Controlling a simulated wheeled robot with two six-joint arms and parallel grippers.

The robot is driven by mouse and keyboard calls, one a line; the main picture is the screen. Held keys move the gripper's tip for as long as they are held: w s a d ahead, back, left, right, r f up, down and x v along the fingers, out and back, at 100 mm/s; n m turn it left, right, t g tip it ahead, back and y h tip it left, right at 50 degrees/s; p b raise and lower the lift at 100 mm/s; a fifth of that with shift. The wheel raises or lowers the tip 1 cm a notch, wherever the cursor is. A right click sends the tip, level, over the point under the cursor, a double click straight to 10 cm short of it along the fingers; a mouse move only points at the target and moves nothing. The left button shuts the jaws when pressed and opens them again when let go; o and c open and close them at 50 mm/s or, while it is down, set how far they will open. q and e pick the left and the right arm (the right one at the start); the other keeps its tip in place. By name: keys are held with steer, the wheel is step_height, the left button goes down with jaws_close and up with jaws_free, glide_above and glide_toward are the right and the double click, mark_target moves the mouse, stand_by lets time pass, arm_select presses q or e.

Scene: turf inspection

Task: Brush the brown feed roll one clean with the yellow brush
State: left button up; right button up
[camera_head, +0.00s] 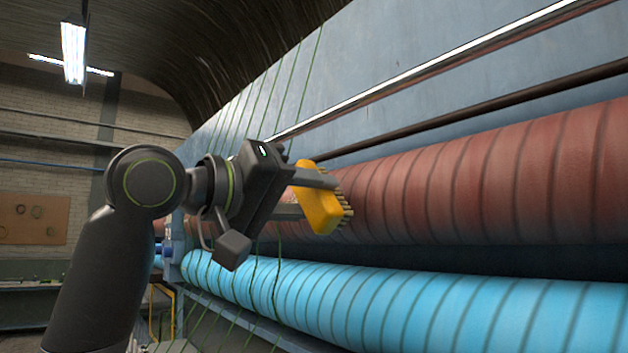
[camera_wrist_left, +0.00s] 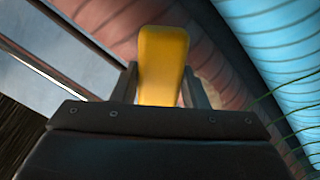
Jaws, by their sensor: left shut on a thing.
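The brown feed roll (camera_head: 470,185) runs across the right half of the head view, with dark rings along its length. It also shows behind the brush in the left wrist view (camera_wrist_left: 215,62). My left gripper (camera_head: 318,196) is shut on the yellow brush (camera_head: 317,203). The brush's bristles face the brown roll at its left part and appear to be at or very near its surface; I cannot tell if they touch. In the left wrist view the yellow brush (camera_wrist_left: 162,62) stands between the two fingers. My right gripper is not in view.
A light blue roll (camera_head: 400,300) lies below the brown one. A bright metal bar (camera_head: 420,69) and a dark rod (camera_head: 480,104) run above it. Thin green strands (camera_head: 268,100) hang near my left wrist. A blue machine panel (camera_head: 390,45) stands behind. Open room lies at the left.

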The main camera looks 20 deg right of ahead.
arm_select(q)
steer(key=shift+x, duration=0.85)
